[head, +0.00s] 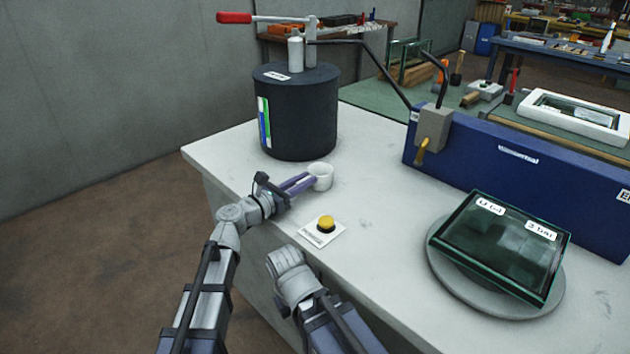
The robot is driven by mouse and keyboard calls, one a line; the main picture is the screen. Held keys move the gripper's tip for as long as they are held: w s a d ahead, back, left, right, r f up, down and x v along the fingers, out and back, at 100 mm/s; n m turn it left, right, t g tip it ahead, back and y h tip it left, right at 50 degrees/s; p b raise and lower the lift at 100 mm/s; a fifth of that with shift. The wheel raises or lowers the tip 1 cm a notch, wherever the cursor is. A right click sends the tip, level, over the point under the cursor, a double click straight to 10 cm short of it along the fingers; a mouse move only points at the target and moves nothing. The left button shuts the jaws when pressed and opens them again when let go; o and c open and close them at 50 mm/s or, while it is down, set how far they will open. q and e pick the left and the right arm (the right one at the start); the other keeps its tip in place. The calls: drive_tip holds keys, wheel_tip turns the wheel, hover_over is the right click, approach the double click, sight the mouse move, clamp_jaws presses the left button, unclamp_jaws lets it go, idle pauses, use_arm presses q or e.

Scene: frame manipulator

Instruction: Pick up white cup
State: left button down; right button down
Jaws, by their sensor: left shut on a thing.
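The white cup (321,176) stands upright on the pale worktop, just in front of the black cylinder. My left gripper (309,182), with purple fingers, reaches in from the left and is shut on the cup's near left side. The fingers hide a small part of the cup. The cup appears to be at worktop level; I cannot tell whether it is lifted. My right arm ends near the worktop's front edge, and its gripper fingers do not show.
A black cylinder (297,120) with a red-handled lever (234,18) stands behind the cup. A yellow button (326,223) on a white plate lies in front. A glass-topped box (505,240) rests on a round grey disc (470,285) at right. A blue case (500,165) stands behind. The worktop's middle is clear.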

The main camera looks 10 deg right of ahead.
use_arm(q)
drive_tip(key=shift+r, duration=0.1)
idle(0.4)
wheel_tip(320, 180, up, 10)
drive_tip(key=p, duration=1)
